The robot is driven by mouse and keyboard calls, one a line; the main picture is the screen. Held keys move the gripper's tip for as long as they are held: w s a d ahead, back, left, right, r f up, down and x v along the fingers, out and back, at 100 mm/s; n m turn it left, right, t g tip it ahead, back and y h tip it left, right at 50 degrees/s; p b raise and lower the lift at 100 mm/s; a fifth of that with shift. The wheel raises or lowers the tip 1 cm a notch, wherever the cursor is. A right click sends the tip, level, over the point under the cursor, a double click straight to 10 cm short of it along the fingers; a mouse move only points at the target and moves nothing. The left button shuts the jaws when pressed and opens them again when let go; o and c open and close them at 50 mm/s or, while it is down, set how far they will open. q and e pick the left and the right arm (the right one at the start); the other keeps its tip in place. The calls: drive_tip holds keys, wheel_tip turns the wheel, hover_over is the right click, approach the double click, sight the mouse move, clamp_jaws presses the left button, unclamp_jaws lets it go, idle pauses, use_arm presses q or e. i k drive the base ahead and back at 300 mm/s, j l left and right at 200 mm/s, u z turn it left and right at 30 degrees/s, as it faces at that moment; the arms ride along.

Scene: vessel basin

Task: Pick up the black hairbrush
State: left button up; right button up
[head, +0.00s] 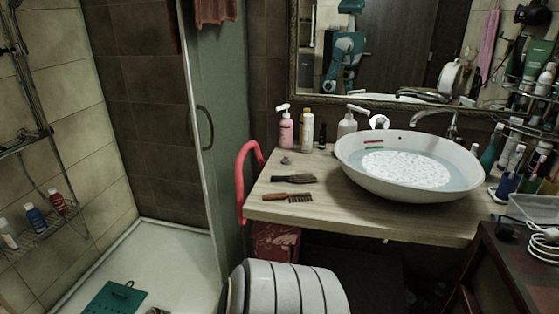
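A black brush-like item (295,179) lies flat on the wooden counter (345,216), left of the basin. Neither of my grippers shows in the head view.
A white vessel basin (405,190) stands to the right. A pink bottle (286,130) and other bottles stand behind the brush. A small grey object (286,160) lies nearby. A red curved rail (243,180) borders the counter's left end. A white ribbed object (290,290) stands in front.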

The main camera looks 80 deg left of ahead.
sight(296, 179)
drive_tip(key=u, duration=2.6)
